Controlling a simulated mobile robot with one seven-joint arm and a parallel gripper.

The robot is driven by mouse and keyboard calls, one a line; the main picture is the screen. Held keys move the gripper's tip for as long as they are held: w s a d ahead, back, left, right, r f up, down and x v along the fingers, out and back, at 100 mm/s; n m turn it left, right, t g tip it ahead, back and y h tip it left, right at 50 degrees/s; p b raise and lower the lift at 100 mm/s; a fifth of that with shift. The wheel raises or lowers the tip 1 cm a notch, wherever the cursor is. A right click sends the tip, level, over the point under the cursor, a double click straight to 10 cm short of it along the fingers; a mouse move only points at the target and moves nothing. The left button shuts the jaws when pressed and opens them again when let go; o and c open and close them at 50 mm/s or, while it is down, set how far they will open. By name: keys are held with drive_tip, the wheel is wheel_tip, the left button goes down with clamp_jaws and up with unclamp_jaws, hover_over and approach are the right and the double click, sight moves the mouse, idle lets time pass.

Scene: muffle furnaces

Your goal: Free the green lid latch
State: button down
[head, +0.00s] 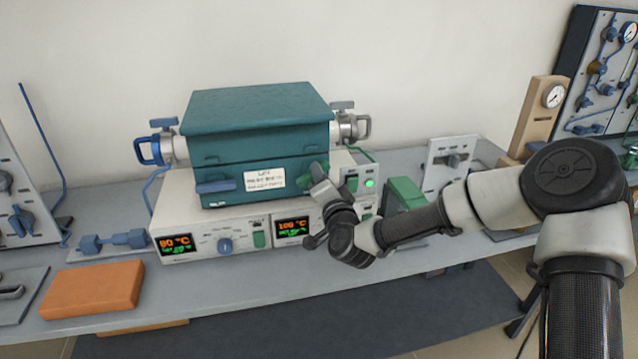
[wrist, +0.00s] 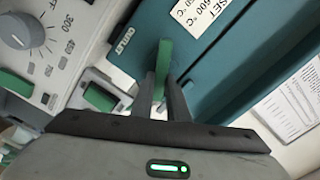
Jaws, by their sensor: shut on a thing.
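The green lid latch (wrist: 163,60) stands out from the front of the teal furnace box in the wrist view. My gripper (wrist: 166,85) is shut on it, with a dark finger on each side of the latch. In the head view my gripper (head: 318,178) is at the right end of the box front and hides most of the latch. The teal furnace box (head: 255,140) has its lid down. A blue latch (head: 215,186) sits at the left end of the same front.
The furnace stands on a white control base (head: 190,243) with orange displays, a blue knob (head: 225,246) and green switches. A blue handle (head: 150,150) and a grey handle (head: 362,127) flank the box. An orange block (head: 92,288) lies at the front left of the grey bench.

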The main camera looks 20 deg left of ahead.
drive_tip(key=shift+d+f+m+b, duration=0.1)
drive_tip(key=shift+f+m+b, duration=0.1)
drive_tip(key=shift+m+b, duration=1)
drive_tip(key=shift+f+m+b, duration=0.2)
drive_tip(key=shift+m+b, duration=0.35)
drive_tip(key=shift+m, duration=1.15)
drive_tip(key=c, duration=1.7)
unclamp_jaws()
drive_tip(key=p+v, duration=0.1)
drive_tip(key=v, duration=1.6)
drive_tip(key=shift+s+d+p, duration=0.1)
drive_tip(key=shift+d+p, duration=0.1)
drive_tip(key=shift+p, duration=0.2)
